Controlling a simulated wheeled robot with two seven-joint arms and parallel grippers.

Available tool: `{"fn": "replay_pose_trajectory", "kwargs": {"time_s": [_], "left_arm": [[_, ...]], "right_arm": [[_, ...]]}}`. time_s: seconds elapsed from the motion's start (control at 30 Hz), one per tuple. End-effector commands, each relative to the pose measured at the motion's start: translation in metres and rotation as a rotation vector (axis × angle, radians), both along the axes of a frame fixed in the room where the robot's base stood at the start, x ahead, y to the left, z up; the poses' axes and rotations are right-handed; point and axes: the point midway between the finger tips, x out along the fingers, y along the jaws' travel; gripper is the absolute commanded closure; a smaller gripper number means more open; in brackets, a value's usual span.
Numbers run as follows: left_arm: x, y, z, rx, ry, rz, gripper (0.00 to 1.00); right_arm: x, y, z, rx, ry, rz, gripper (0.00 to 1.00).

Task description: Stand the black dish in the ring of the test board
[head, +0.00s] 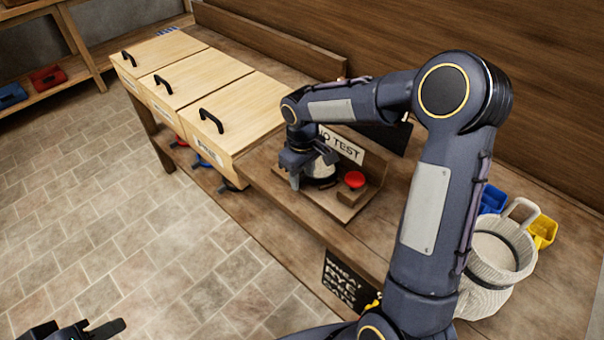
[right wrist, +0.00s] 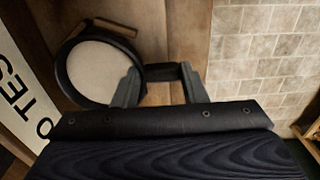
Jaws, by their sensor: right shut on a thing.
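The black dish (right wrist: 97,68), a round dark-rimmed thing with a pale inside, is by the left finger in the right wrist view. In the head view its pale round top (head: 321,170) shows beside my right gripper (head: 303,172), over the test board (head: 304,193). The right gripper also shows in the wrist view (right wrist: 160,90), its fingers on a short black piece beside the dish, which looks like its handle. I cannot make out the ring apart from the dish, nor whether the dish rests in it. My left gripper (head: 92,331) is partly in view at the bottom left, empty-looking.
A red button (head: 354,180) and an upright test sign (head: 342,144) stand close to the dish. Wooden lidded bins (head: 215,113) with black handles are to the left.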

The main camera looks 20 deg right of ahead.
Motion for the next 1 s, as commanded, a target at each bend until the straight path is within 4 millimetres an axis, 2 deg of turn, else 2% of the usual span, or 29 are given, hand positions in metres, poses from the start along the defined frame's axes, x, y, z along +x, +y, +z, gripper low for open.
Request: {"fn": "replay_pose_trajectory", "kwargs": {"time_s": [0.33,0.37,0.5,0.57,0.83,1.0], "left_arm": [[0.000,0.000,0.000,0.000,0.000,0.000,0.64],[0.000,0.000,0.000,0.000,0.000,0.000,0.64],[0.000,0.000,0.000,0.000,0.000,0.000,0.64],[0.000,0.000,0.000,0.000,0.000,0.000,0.64],[0.000,0.000,0.000,0.000,0.000,0.000,0.64],[0.000,0.000,0.001,0.000,0.000,0.000,0.64]], "right_arm": [[0.000,0.000,0.000,0.000,0.000,0.000,0.90],[0.000,0.000,0.000,0.000,0.000,0.000,0.60],[0.000,0.000,0.000,0.000,0.000,0.000,0.42],[0.000,0.000,0.000,0.000,0.000,0.000,0.36],[0.000,0.000,0.002,0.000,0.000,0.000,0.36],[0.001,0.000,0.021,-0.001,-0.003,-0.001,0.36]]}}
